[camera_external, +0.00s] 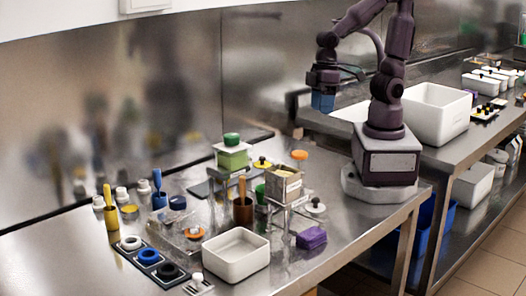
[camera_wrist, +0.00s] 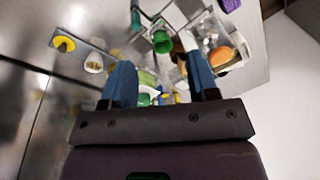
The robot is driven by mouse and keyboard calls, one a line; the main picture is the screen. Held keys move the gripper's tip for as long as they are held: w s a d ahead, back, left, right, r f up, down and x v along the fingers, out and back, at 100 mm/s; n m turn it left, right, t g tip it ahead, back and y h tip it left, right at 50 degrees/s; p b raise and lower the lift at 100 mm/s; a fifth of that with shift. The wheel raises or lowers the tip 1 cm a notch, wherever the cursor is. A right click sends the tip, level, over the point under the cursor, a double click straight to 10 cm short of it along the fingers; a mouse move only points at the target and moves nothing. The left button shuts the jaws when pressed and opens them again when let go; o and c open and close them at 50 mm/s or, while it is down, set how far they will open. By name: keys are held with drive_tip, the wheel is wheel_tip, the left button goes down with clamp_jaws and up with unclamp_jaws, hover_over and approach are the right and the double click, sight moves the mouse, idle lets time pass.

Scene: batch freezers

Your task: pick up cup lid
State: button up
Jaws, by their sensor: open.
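My gripper (camera_external: 323,102) is raised near the back wall, beyond the cluttered part of the table, with nothing between its fingers. In the wrist view its two blue fingers (camera_wrist: 160,82) are spread apart. Several small lid-like discs with knobs are in view, and I cannot tell which is the cup lid. A yellow one with a dark knob (camera_external: 262,163) is at the back beside the green box; a yellow disc also shows in the wrist view (camera_wrist: 63,44). A white one with a dark knob (camera_external: 316,206) lies at the right. My gripper is apart from all of them.
An empty white bin (camera_external: 236,256) stands at the front. A green box (camera_external: 231,157) and a beige container (camera_external: 284,186) stand raised behind it. A brown cup with a wooden handle (camera_external: 242,210) and a purple block (camera_external: 311,238) are nearby.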

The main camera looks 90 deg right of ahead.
drive_tip(key=s+a+f+m+g+h, duration=0.1)
drive_tip(key=a+f, duration=0.1)
drive_tip(key=f, duration=0.3)
drive_tip(key=s+a+f+m+g, duration=0.1)
drive_tip(key=a+f, duration=0.2)
drive_tip(key=f, duration=0.1)
drive_tip(key=m+t, duration=0.1)
drive_tip(key=m, duration=0.5)
hover_over(316, 199)
drive_tip(key=shift+h, duration=0.4)
drive_tip(key=shift+s+d+f, duration=0.1)
drive_tip(key=shift+s+f, duration=0.05)
drive_tip(key=shift+f, duration=2.8)
drive_tip(key=shift+s+d+f, duration=0.1)
drive_tip(key=shift+f, duration=2.85)
drive_tip(key=shift+w+f, duration=0.1)
drive_tip(key=shift+f, duration=1.15)
drive_tip(key=shift+w+a+f, duration=0.15)
drive_tip(key=shift+f, duration=0.15)
drive_tip(key=shift+f, duration=1.1)
